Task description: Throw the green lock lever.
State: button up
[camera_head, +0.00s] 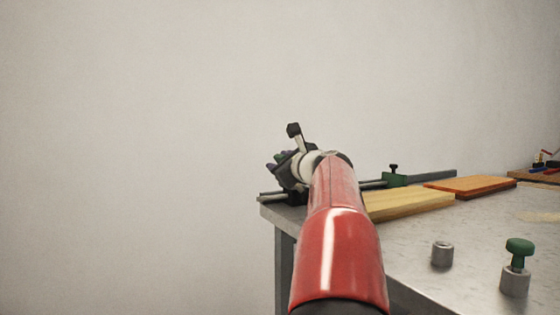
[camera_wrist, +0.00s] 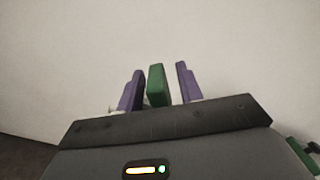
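A green upright block, which looks like the lock lever (camera_wrist: 157,92), stands between the two purple fingers of my gripper (camera_wrist: 160,70) in the wrist view. Narrow gaps show on both sides of it, so the fingers are open around or in front of it. Its depth relative to the fingertips is hard to tell. Its lower end is hidden behind the gripper body. In the head view my gripper (camera_head: 279,160) is at the table's far left corner, and my red arm hides much of that area.
The grey table (camera_head: 415,230) bears a green clamp (camera_head: 396,180) on a rail, a yellow board (camera_head: 410,204), an orange board (camera_head: 470,186), a bare grey cylinder (camera_head: 442,254) and a green knob (camera_head: 519,250) in another cylinder. Left of the table is open room before a plain wall.

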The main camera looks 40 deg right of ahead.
jog(key=shift+w, duration=0.1)
grip_shut()
dwell(0.4)
